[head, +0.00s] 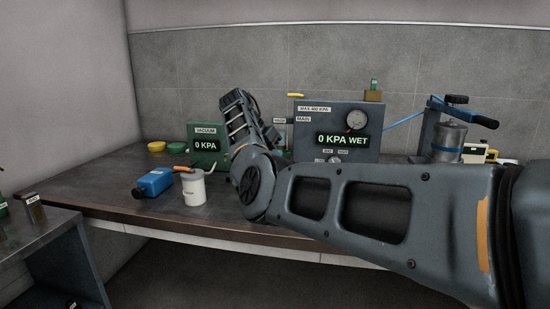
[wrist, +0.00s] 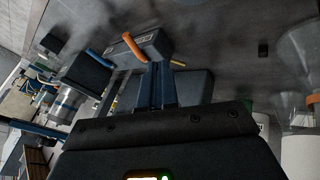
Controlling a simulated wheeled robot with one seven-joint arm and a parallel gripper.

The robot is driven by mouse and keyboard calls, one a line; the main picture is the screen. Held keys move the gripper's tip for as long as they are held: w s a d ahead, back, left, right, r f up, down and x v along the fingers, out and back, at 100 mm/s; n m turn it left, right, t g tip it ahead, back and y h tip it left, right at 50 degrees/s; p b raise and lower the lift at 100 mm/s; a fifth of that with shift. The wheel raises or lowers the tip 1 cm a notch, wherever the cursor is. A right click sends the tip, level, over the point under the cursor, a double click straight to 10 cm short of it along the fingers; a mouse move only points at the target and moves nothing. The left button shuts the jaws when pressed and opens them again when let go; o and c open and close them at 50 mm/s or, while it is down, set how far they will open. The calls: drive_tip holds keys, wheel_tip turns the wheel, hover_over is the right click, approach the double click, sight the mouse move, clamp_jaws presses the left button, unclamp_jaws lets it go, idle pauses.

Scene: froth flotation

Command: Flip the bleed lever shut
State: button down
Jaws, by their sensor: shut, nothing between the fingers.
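In the wrist view my gripper (wrist: 161,66) is shut and empty, its blue-grey fingers close together. An orange lever handle (wrist: 135,48) stands out from a small grey labelled box just beyond the fingertips; contact cannot be told. The label is too small to read, so I cannot confirm that this is the bleed lever. In the head view a yellow handle (head: 296,96) shows at the upper left of the grey pressure panel (head: 300,137), which reads 0 KPA WET. An orange handle (head: 239,149) is partly hidden by my arm. My fingers are hidden in the head view.
A green vacuum box (head: 203,160) reads 0 KPA. A metal cylinder in a blue-handled press (head: 448,140) stands at the right. The front left of the bench (head: 110,203) is clear.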

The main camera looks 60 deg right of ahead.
drive_tip(key=x, duration=0.5)
drive_tip(key=shift+s+f+p, duration=0.1)
drive_tip(key=shift+f+p, duration=0.1)
drive_tip(key=shift+p, duration=0.1)
drive_tip(key=s, duration=0.1)
drive_tip(key=s+f+p, duration=0.1)
drive_tip(key=shift+s+d, duration=0.3)
drive_tip(key=shift+s, duration=0.05)
drive_tip(key=shift+s+d+f, duration=0.1)
drive_tip(key=shift+s+f, duration=0.05)
drive_tip(key=shift+s, duration=0.6)
